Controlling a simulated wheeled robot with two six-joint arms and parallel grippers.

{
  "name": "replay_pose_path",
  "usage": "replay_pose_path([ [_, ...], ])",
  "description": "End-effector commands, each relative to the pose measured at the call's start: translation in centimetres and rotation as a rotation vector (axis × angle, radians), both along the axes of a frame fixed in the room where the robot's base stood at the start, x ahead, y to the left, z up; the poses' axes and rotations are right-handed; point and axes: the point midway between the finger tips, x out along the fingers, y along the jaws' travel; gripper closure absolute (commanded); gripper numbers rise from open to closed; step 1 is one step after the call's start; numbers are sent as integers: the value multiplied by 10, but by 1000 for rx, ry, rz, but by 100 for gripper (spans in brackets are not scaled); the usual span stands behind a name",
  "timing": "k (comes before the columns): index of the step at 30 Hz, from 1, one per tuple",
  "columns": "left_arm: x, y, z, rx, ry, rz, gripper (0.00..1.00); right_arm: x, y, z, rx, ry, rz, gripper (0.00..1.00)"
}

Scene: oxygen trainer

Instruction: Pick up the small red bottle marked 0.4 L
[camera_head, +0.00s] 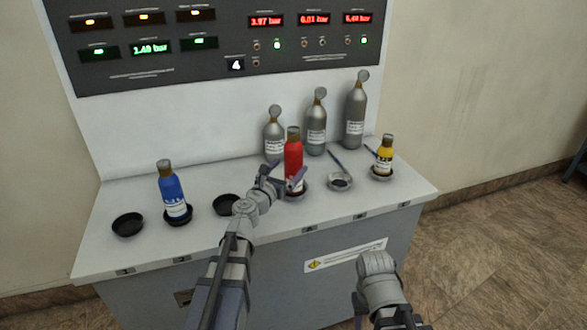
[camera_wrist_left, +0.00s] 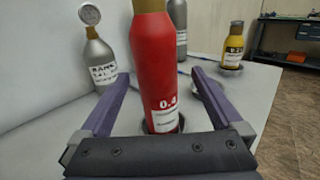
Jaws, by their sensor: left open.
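The small red bottle (camera_head: 293,158) stands upright in a dark dish on the white counter, in front of the grey cylinders. The bottle's base is partly hidden by the gripper. My right arm shows at the lower right of the head view, below the counter front; its fingers cannot be made out.
A blue bottle (camera_head: 172,193) stands in a dish at left, a yellow bottle (camera_head: 385,157) in a dish at right. Empty black dishes (camera_head: 128,224) sit on the counter. Three grey gauge-topped cylinders (camera_head: 316,124) stand behind. A dish (camera_head: 340,183) with a thin tool lies right of the red bottle.

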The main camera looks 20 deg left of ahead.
Motion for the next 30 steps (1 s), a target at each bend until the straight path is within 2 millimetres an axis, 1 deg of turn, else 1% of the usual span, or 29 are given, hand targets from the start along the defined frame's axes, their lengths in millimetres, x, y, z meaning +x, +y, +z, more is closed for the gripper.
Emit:
replay_pose_path([
  [2, 3, 0, 0, 1, 0, 0, 0, 0, 0, 0, 0, 0, 0, 50],
  [5, 13, 0, 2, 1, 0, 0, 0, 0, 0, 2, 0, 0, 0, 50],
  [9, 34, 0, 4, 1, 0, 0, 0, 0, 0, 4, 0, 0, 0, 50],
  [13, 50, -3, 3, 1, 0, -1, 0, 0, 0, 3, 0, 0, 0, 50],
  [15, 53, -4, 3, 1, 0, -1, 0, 0, 0, 3, 0, 0, 0, 50],
  [21, 51, -5, 3, 1, 0, 0, 1, 0, 0, 3, 0, 0, 0, 50],
  [30, 51, -4, 3, 1, 0, 0, 35, 0, 0, 3, 0, 0, 0, 50],
])
